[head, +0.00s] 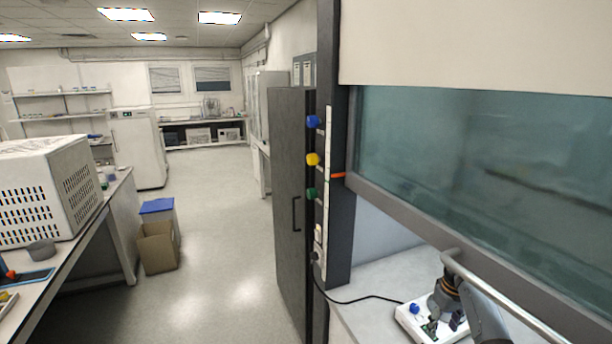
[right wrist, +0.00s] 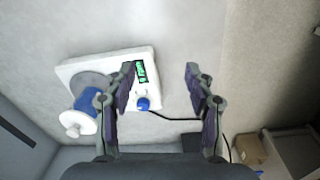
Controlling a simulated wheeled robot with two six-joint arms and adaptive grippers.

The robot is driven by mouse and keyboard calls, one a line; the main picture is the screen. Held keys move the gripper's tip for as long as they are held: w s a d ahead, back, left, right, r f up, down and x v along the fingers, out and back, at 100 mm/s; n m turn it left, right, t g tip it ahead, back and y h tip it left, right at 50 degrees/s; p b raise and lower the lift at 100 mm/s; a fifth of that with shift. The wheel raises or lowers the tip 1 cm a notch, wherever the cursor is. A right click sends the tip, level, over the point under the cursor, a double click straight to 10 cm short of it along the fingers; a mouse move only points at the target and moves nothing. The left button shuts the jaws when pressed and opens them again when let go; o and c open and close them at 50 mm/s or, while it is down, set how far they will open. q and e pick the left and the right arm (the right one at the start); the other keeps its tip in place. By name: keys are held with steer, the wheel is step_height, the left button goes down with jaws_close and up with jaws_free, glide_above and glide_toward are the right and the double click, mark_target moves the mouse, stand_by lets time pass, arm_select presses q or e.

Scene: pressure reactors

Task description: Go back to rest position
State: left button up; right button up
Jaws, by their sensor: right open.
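A white reactor base (head: 406,320) with a blue knob and a green display stands on the fume hood's worktop in the head view. It also shows at the left of the right wrist view (right wrist: 80,68), with a grey, blue and white vessel (right wrist: 88,100) on it. My right gripper (head: 445,325) is in front of this unit in the head view and hides part of it. In the right wrist view the fingers (right wrist: 160,80) are apart with nothing between them. The left finger overlaps the unit's display side; contact cannot be told. My left gripper is not in view.
The fume hood's raised sash (head: 480,170) and its lower handle bar (head: 500,290) are close to my right arm. A black cable (head: 360,298) lies on the worktop. A dark cabinet (head: 292,200) stands left of the hood. The aisle floor (head: 215,230) is clear.

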steer(key=s+a+f+t, duration=0.2)
steer(key=s+a+f, duration=0.5)
steer(key=s+f, duration=0.4)
steer(key=s+a+r+m+t, duration=0.1)
steer(key=s+a+r, duration=0.2)
steer(key=s, duration=0.5)
steer(key=s+a+r+m+t, duration=0.1)
steer(key=s+a+r, duration=0.15)
steer(key=s, duration=0.55)
steer(key=s+d+f+g+b, duration=0.1)
steer(key=s+d+f+b, duration=0.1)
steer(key=f, duration=1.4)
steer(key=s+d+f+g+b, duration=0.1)
steer(key=s+f, duration=0.1)
steer(key=f, duration=1.5)
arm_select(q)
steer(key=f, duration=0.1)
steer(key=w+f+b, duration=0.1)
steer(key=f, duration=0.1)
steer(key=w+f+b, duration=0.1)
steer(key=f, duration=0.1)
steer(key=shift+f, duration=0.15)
arm_select(e)
steer(key=s+d+f+g, duration=0.1)
steer(key=s+f, duration=1.4)
steer(key=s, duration=0.1)
steer(key=shift+s+f, duration=0.2)
steer(key=shift+s, duration=0.15)
